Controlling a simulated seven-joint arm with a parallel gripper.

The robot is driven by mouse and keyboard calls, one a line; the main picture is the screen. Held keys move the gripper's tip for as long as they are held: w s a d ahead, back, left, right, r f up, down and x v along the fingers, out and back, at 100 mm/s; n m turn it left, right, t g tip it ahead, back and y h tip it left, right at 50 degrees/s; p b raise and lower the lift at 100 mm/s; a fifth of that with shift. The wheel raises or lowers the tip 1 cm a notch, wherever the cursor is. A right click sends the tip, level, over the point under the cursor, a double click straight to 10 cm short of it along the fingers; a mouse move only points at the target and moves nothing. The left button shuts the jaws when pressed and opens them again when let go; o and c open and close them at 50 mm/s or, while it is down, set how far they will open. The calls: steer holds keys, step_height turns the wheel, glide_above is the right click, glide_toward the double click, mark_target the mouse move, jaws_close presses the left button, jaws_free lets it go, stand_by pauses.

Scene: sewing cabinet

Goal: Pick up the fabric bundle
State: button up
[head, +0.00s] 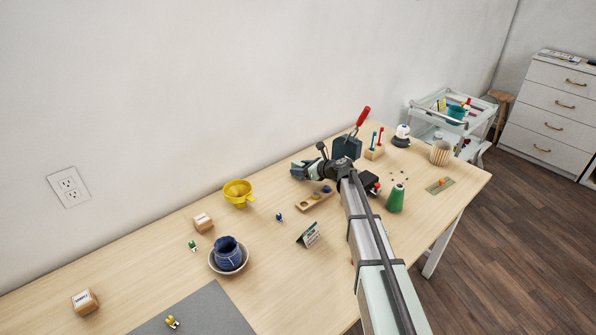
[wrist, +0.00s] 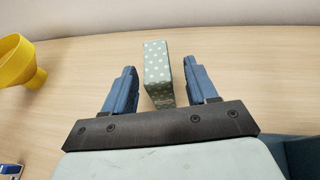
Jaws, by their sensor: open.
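The fabric bundle (wrist: 158,62) is a pale green block with white dots, seen in the wrist view on the wooden table near the wall. My gripper (wrist: 160,68) is open, with one blue finger on each side of the bundle. Gaps show between the bundle and both fingers, the right gap being narrower. The bundle's near end reaches back toward the gripper's dark crossbar. In the head view my gripper (head: 299,170) is over the back of the table, and I cannot make out the bundle there.
A yellow funnel-like cup (head: 238,192) stands left of my gripper; it also shows in the wrist view (wrist: 18,62). A wooden holder with round pieces (head: 315,200) lies just in front. A dark block with a red-handled tool (head: 347,147) stands to the right. The wall is close behind.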

steer(key=shift+x, duration=0.95)
steer(key=shift+c, duration=0.3)
steer(key=c, duration=1)
steer(key=shift+o, duration=0.2)
